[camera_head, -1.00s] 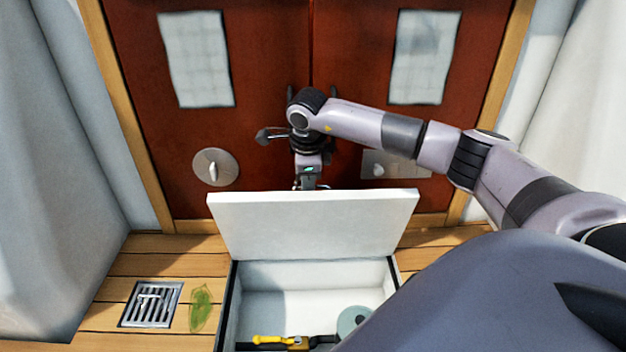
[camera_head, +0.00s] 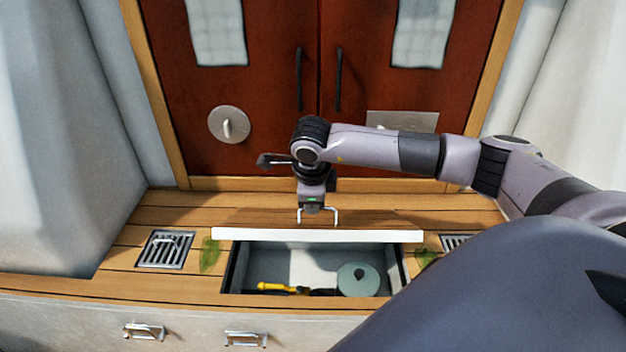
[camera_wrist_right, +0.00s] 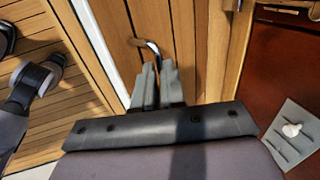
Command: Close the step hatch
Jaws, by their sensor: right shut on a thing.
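The step hatch lid (camera_head: 375,222) shows its wooden top and white edge (camera_head: 240,235) in the head view. It is tilted low over the locker opening, which is still uncovered at the front. My right gripper (camera_head: 315,209) is shut on the lid's metal handle (camera_head: 337,214), above the lid's middle. In the right wrist view, the closed fingers (camera_wrist_right: 156,76) meet the handle (camera_wrist_right: 146,45), with the lid's wooden top (camera_wrist_right: 180,25) beneath. My left gripper is not in view.
The open locker holds a yellow-handled tool (camera_head: 275,287) and a round grey-green disc (camera_head: 358,279). A metal drain grate (camera_head: 165,250) and a green leaf (camera_head: 210,255) lie left of it. Red doors (camera_head: 260,100) stand behind. Drawer fronts with metal pulls (camera_head: 144,331) are below.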

